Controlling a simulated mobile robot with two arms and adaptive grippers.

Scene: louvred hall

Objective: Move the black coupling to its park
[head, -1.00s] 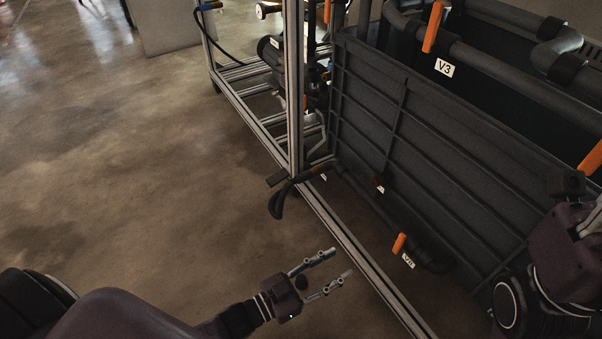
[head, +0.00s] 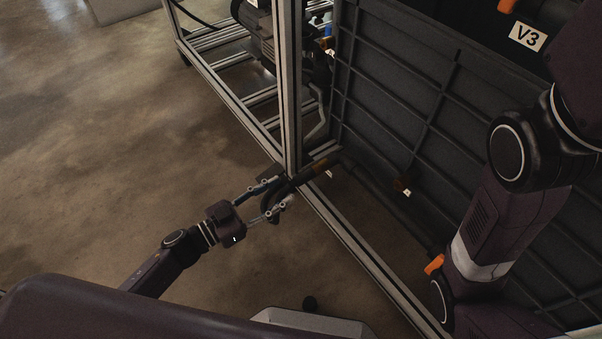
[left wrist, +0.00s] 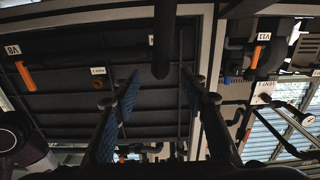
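A black hose-like piece (head: 268,207), which looks like the coupling with its hose, hangs in a bend beside the foot of the metal post. My left gripper (head: 280,193) reaches it from the left with its two fingers apart. In the left wrist view the fingers (left wrist: 160,77) are open with blue pads, and a dark cylinder (left wrist: 163,42) hangs down between them, apparently touching neither. In the head view the fingers partly hide the piece. I cannot tell which spot is the park. My right gripper is out of view.
A metal frame post (head: 289,85) and low rail (head: 352,238) stand close beside the left gripper. A dark ribbed tank (head: 390,105) labelled V3 (head: 527,36) is behind the rail. My right arm crosses the right side. The floor (head: 90,130) at left is clear.

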